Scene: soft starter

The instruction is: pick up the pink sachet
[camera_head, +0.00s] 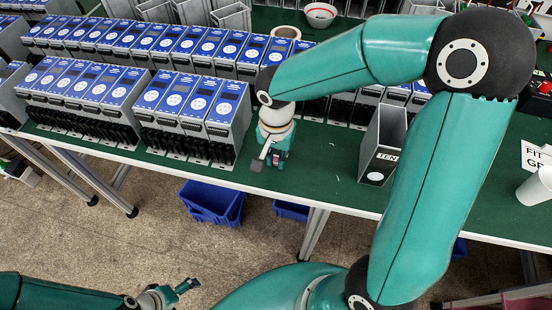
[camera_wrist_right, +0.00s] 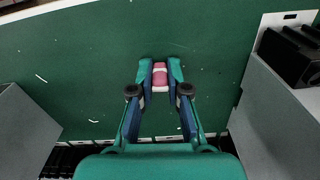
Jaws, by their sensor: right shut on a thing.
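The pink sachet (camera_wrist_right: 160,76) shows in the right wrist view, small and pink with a paler band, between the two teal fingertips over the green table top (camera_wrist_right: 85,50). My right gripper (camera_wrist_right: 160,72) is shut on it. I cannot tell whether the sachet still touches the table. In the head view my right gripper (camera_head: 268,158) points down at the table's front edge, beside the soft starters, and the sachet is hidden there. My left gripper (camera_head: 182,291) is low at the bottom left, away from the table; its finger opening is unclear.
Rows of blue-and-grey soft starters (camera_head: 205,105) stand just left of my right gripper, with more behind. A grey holder marked TEN (camera_head: 383,150) stands to its right. A white cup (camera_head: 536,186) and a paper sign (camera_head: 535,155) are at the far right. Blue bins (camera_head: 212,203) sit below the table.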

